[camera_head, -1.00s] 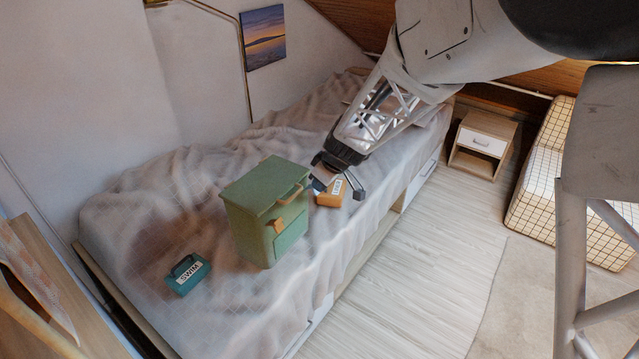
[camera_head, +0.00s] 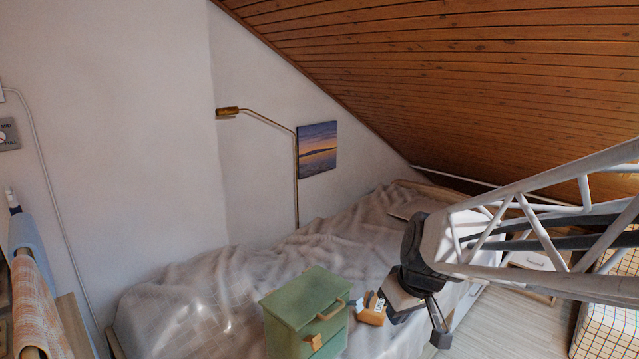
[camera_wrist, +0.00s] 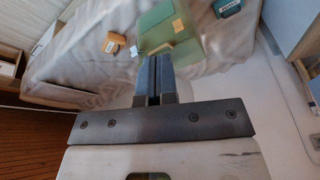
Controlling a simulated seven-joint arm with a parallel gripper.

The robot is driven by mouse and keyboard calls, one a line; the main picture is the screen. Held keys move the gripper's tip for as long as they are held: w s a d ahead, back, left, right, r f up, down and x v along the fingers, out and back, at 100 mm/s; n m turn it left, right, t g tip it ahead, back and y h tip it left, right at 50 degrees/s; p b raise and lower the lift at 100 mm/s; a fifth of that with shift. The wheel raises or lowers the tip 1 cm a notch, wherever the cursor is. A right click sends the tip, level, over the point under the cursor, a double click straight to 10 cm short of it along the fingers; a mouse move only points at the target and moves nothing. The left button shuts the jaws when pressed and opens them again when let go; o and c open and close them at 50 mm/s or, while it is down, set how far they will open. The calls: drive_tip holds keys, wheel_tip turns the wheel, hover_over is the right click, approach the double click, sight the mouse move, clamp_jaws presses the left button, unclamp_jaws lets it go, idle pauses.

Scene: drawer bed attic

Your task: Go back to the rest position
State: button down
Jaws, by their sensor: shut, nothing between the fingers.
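My gripper (camera_head: 438,335) hangs at the lower right of the head view, to the right of an orange block and above the bed's edge. In the wrist view its two dark fingers (camera_wrist: 153,62) lie side by side, shut and empty. The green cabinet (camera_head: 306,302) stands on the bed left of the gripper; it also shows in the wrist view (camera_wrist: 168,28). The orange block (camera_head: 373,311) with a white label lies beside the cabinet, and it shows in the wrist view (camera_wrist: 114,42). A teal labelled object (camera_wrist: 228,7) is at the top of the wrist view.
The bed (camera_head: 190,285) has a rumpled cover. A sloping wooden ceiling (camera_head: 450,70) hangs over the right side. A brass wall lamp (camera_head: 296,170) and a picture (camera_head: 317,150) are behind the bed. A bedside cabinet (camera_head: 535,261) stands partly behind my arm.

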drive_tip(key=s+d+r+m+h, duration=0.1)
drive_tip(key=s+d+m, duration=0.1)
drive_tip(key=s, duration=0.6)
drive_tip(key=s+d+r+m+h, duration=0.1)
drive_tip(key=s+d+r+m, duration=0.1)
drive_tip(key=s, duration=0.6)
drive_tip(key=shift+s+r+m, duration=0.3)
drive_tip(key=shift+s+m, duration=0.05)
drive_tip(key=shift+m, duration=0.15)
